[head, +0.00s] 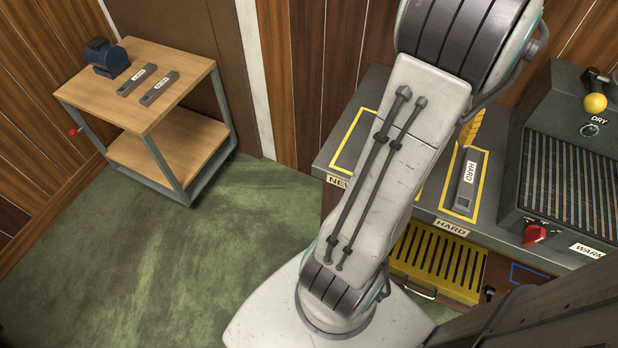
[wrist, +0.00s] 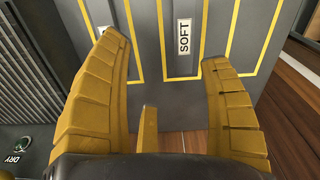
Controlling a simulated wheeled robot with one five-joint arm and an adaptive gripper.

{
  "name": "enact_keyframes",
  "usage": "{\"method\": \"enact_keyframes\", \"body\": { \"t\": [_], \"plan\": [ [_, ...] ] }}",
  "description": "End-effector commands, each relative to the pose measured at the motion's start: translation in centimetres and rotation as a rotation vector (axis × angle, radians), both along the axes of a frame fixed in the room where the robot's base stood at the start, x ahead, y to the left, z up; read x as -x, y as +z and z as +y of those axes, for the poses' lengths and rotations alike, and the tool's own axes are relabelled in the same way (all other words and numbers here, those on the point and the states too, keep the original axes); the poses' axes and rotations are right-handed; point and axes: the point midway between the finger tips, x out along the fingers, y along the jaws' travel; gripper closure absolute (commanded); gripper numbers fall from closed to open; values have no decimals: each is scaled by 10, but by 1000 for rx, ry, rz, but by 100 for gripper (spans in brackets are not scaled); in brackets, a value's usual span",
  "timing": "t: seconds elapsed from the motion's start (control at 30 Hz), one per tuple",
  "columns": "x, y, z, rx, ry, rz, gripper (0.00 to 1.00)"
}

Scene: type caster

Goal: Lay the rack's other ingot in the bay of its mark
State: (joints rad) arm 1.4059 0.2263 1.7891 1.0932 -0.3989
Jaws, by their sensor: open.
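A dark grey ingot marked HARD (head: 466,190) lies in the yellow-outlined bay over the front label HARD. In the wrist view, a SOFT mark (wrist: 184,38) shows on a grey bar-like shape inside the middle yellow outline, which looks like an ingot lying in that bay. My arm hides this bay in the head view. My gripper (wrist: 163,50) is open, its yellow fingers spread on either side with nothing between them touching. In the head view only one yellow finger (head: 471,128) shows, behind the HARD ingot. I cannot tell the gripper's height.
A yellow slotted tray (head: 435,262) sits below the bench front. A grilled unit marked DRY and WARM (head: 570,175) stands right of the bays. The NEW bay (head: 352,140) is at the left. A wooden trolley (head: 190,88) holds two labelled bars (head: 137,80) and a blue device (head: 107,58).

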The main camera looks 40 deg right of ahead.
Motion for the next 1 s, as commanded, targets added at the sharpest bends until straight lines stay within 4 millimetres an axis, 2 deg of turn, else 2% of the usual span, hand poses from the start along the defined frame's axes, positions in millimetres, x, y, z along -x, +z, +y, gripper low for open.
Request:
{"method": "enact_keyframes", "body": {
  "t": [0.03,0.2,0.3,0.5,0.63,0.8,1.0],
  "plan": [
    [-25,5,15,12,60,-3,28],
    [-86,16,68,43,215,-18,28],
    [-112,20,104,59,307,-31,28],
    [-146,24,179,86,489,-66,28],
    [-154,24,228,97,607,-92,28],
    [-152,20,286,108,756,-132,28],
    [-137,13,333,107,895,-173,28]
  ]
}}
